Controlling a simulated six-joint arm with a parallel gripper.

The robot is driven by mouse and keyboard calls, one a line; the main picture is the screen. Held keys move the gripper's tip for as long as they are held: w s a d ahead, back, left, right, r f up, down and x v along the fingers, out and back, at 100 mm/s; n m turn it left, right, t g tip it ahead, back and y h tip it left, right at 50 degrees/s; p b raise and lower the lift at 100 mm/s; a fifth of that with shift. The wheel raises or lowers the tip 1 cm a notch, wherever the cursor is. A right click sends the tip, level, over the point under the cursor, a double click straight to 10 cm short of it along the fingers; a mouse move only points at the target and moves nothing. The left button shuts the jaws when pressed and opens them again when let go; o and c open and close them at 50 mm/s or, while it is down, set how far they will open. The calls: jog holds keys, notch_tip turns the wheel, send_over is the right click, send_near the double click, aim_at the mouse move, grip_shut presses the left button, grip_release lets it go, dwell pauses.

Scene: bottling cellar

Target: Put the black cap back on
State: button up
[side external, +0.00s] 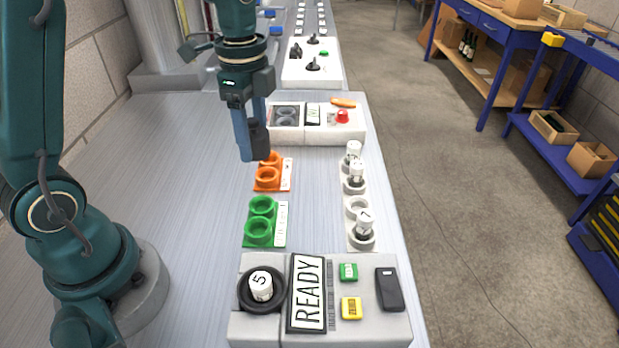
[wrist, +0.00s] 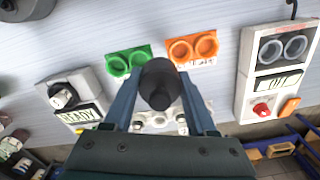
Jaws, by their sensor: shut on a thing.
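My gripper (side external: 250,145) is shut on a black cap (wrist: 160,82), which is round with a narrower knob. In the side view my gripper hangs above the bench, over the back of the orange holder, and the fingers partly hide the cap. A white bottle marked 5 (side external: 261,287) stands in a black ring on the device reading READY (side external: 308,292). Several small white containers, one marked 7 (side external: 365,224), stand in pale holders (side external: 361,241) on the bench's right side. Which container the cap fits cannot be told.
An orange two-ring holder (side external: 267,182) and a green two-ring holder (side external: 260,230) look empty. Behind them stands a white box (side external: 350,132) with a red button and two dark round wells. Bare bench lies to the left.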

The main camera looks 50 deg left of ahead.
jog(key=shift+s+a+r, duration=0.1)
jog(key=shift+a+r, duration=0.1)
jog(key=shift+a, duration=0.1)
jog(key=shift+s+n, duration=0.35)
jog(key=shift+n, duration=0.05)
jog(key=s+d+m, duration=0.2)
jog(key=s+d, duration=0.2)
jog(key=d, duration=0.5)
jog(key=r+m, duration=0.2)
jog(key=m, duration=0.3)
send_over(257, 279)
jog(key=shift+w+f, duration=0.1)
jog(key=shift+f, duration=1.6)
jog(key=shift+f, duration=2.25)
